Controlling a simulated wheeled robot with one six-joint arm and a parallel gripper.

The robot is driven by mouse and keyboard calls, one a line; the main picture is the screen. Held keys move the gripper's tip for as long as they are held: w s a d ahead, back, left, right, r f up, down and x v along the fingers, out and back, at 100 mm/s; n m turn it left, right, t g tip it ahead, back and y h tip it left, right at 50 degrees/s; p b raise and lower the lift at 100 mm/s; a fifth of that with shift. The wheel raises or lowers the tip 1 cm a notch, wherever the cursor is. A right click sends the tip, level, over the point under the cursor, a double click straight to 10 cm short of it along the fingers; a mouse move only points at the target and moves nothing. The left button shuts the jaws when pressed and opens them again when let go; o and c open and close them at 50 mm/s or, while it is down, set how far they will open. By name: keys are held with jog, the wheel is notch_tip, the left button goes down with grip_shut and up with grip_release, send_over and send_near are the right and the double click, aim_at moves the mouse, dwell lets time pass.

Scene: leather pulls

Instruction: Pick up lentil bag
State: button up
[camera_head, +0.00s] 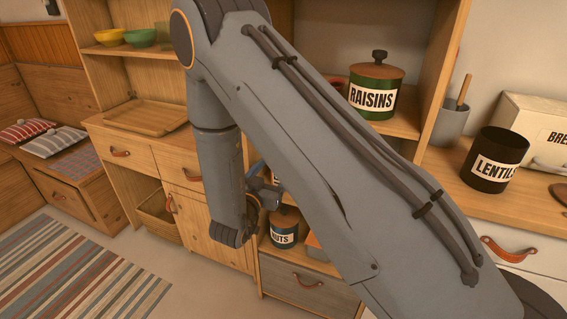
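A black canister (495,160) with a white label starting "LENTI" stands upright on the wooden counter at the right. I see no bag of lentils in this view; my large grey arm covers the middle of the picture. The end of my arm is low in the centre, in front of the lower shelf, well left of the canister. My gripper (266,190) shows only as a small, dark, partly hidden shape beside the wrist. Its fingers cannot be made out, nor whether it holds anything.
A green raisins canister (374,87) stands on a shelf behind my arm. A blue canister labelled "UTS" (284,228) sits on the low shelf near my wrist. A grey pot (451,122) and bread box (540,130) are on the right counter. Striped rug (80,265) and floor at left are clear.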

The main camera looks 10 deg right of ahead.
jog(key=p+x, duration=0.1)
jog(key=x, duration=0.5)
jog(key=shift+d, duration=0.35)
jog(key=c, duration=1.6)
jog(key=shift+c, duration=0.5)
jog(key=shift+w+r, duration=0.1)
